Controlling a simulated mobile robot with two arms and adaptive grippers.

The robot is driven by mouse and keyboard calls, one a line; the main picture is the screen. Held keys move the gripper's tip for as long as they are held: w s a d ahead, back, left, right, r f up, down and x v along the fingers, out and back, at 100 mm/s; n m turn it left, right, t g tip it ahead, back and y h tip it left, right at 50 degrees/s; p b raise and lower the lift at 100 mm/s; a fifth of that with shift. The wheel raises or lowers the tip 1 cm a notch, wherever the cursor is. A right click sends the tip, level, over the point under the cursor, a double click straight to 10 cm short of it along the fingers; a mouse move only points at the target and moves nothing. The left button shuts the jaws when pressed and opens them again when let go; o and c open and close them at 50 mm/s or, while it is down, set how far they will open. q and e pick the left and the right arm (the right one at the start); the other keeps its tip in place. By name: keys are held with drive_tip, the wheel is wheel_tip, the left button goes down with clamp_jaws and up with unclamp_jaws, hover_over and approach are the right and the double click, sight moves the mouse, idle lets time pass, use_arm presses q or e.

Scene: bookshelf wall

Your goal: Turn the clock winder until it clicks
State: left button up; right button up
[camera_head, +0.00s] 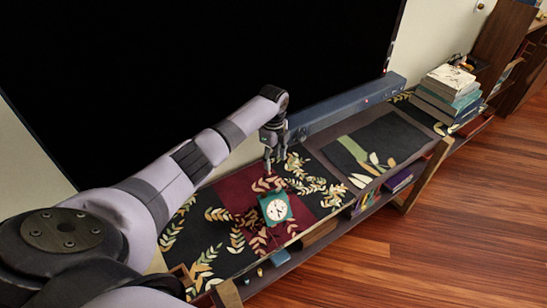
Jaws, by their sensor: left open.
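The clock (275,208) is a small teal box with a white face. It stands on the dark, leaf-patterned runner on the low cabinet. Its winder cannot be made out in this view. My left arm reaches in from the left, and my left gripper (275,168) points down just behind the clock. The gripper is open, and its fingers look empty and apart from the clock. My right gripper is not in view.
A large black screen (190,70) rises behind the cabinet, with a long blue bar (350,112) before it. A stack of books (448,95) stands at the right end. Purple books (397,181) sit on the lower shelf. Wooden floor (430,230) is clear in front.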

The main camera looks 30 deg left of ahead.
use_arm(q)
drive_tip(key=shift+r+p, duration=0.5)
drive_tip(key=shift+r, duration=0.35)
wheel_tip(320, 180, up, 12)
idle(0.5)
